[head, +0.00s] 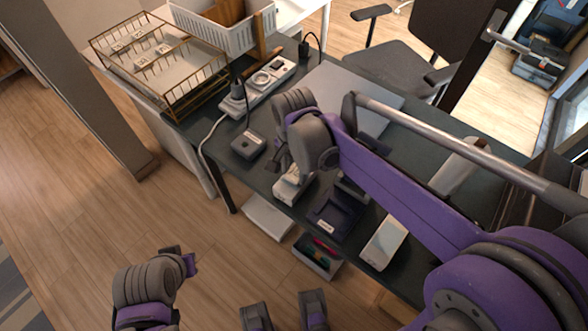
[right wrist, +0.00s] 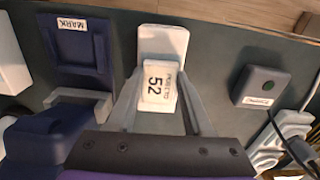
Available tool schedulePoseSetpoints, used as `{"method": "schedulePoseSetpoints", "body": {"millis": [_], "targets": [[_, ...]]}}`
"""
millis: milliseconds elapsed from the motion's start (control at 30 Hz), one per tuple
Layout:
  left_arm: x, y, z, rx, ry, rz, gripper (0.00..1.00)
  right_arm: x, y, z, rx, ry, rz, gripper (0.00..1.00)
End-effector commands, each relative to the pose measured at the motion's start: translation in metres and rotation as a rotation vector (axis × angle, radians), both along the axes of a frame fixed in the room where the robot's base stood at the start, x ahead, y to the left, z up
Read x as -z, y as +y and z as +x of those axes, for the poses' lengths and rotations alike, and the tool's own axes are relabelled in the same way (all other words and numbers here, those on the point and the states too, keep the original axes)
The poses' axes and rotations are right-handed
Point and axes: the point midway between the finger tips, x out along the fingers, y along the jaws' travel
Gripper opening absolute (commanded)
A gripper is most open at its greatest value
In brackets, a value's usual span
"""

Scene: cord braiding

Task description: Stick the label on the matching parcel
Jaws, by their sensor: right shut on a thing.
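In the head view a white piece (head: 291,188) shows on the table below my right wrist, whose fingers are partly hidden. My left gripper (head: 180,257) is away from the table, over the floor, and its jaws are not clear. I cannot make out a parcel with a matching number.
The dark table (head: 225,120) also bears a white box (head: 384,243), a power strip (head: 262,85) and a wire basket (head: 165,68). A small bin (head: 316,262) stands below.

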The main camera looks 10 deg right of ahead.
Motion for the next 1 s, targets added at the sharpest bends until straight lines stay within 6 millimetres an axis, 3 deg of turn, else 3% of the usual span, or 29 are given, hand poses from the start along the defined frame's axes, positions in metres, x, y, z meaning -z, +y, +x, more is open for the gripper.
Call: {"method": "schedulePoseSetpoints", "body": {"millis": [933, 967, 1000], "targets": [[0.004, 0.0, -0.0005, 0.0, 0.001, 0.0, 0.0, 0.0066, 0.0001, -0.0001, 0.0, 0.0, 0.0, 0.0], [0.004, 0.0, -0.0005, 0.0, 0.001, 0.0, 0.0, 0.0066, 0.0, -0.0001, 0.0, 0.0, 0.0, 0.52], [0.004, 0.0, -0.0005, 0.0, 0.001, 0.0, 0.0, 0.0066, 0.0, -0.0001, 0.0, 0.0, 0.0, 0.6]]}}
